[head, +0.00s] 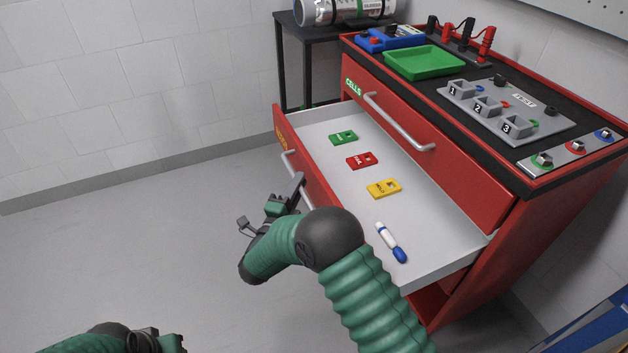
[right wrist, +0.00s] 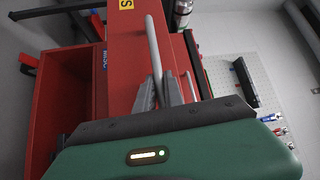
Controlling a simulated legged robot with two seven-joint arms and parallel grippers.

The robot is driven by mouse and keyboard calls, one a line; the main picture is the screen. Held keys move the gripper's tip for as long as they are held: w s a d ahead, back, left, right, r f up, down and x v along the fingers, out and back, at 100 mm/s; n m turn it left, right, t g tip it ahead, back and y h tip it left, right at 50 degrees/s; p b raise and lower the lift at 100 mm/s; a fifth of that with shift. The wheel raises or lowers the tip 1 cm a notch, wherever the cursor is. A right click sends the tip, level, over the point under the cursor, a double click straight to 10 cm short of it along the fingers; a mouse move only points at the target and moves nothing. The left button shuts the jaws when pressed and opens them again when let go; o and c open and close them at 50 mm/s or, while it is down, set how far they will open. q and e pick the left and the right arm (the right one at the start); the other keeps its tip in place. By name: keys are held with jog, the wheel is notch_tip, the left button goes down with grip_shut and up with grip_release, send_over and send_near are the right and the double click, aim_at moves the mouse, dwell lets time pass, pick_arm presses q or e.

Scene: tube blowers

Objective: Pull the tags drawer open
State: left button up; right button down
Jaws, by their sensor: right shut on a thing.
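The tags drawer (head: 310,175) is the red lower drawer with a yellow label, pulled well out of the red cabinet. Its pale tray holds a green tag (head: 343,138), a red tag (head: 362,160), a yellow tag (head: 384,188) and a white and blue pen (head: 391,243). My right gripper (head: 297,187) is at the drawer's front, shut on its grey bar handle (head: 288,160). In the right wrist view the fingers (right wrist: 159,92) close around the handle (right wrist: 153,45). My left arm shows only at the bottom left edge; its fingers are not visible.
The shut CELLS drawer (head: 420,155) is above, with its own handle (head: 399,123). The cabinet top carries a green tray (head: 424,62) and a grey numbered test block (head: 506,110). A dark stand (head: 308,60) with a metal cylinder is behind. The floor at left is clear.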

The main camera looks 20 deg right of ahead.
jog(key=shift+s+a+f, duration=0.1)
jog(key=shift+a+f, duration=0.2)
jog(key=shift+a, duration=0.2)
jog(key=c, duration=1.5)
grip_release()
jog(key=shift+o, duration=0.2)
jog(key=shift+r, duration=0.1)
jog(key=p+v, duration=0.4)
jog(key=v, duration=1.2)
jog(key=shift+s+a+p, duration=0.3)
jog(key=shift+p, duration=0.1)
